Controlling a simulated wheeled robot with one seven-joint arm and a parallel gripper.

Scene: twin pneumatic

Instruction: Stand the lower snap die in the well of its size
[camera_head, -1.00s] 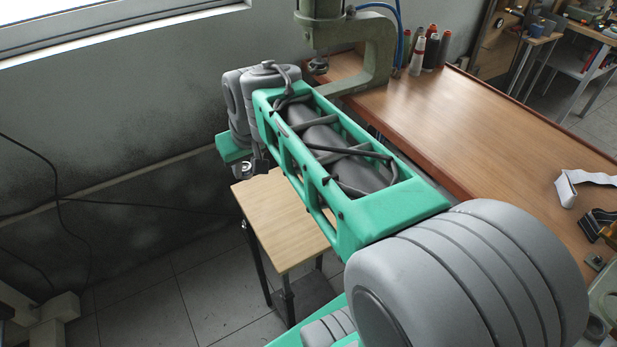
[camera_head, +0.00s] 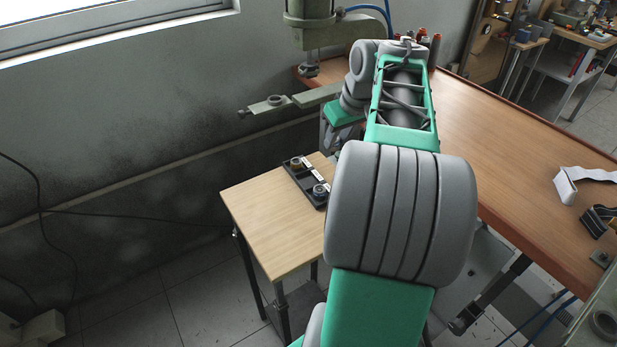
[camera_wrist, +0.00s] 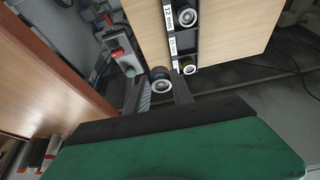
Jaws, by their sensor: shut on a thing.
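My gripper (camera_wrist: 165,92) is shut on a small round grey die (camera_wrist: 161,79), which has a pale ring at its end in the wrist view. The die is in the air beside the dark tray, and I cannot tell its height. The tray (camera_head: 307,181) has labelled wells and lies on the small wooden table; its wall also shows in the wrist view (camera_wrist: 178,50). One die (camera_wrist: 187,15) sits by the "12 mm" label and another (camera_wrist: 189,68) at the tray's near end. The well between them looks empty. In the head view the held die is hidden by my arm.
The small table (camera_head: 268,215) is bare left of the tray. The press (camera_head: 312,25) stands at the back, with a green-grey bar (camera_head: 275,102) carrying a ring below it. The long wooden bench (camera_head: 510,160) is at the right.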

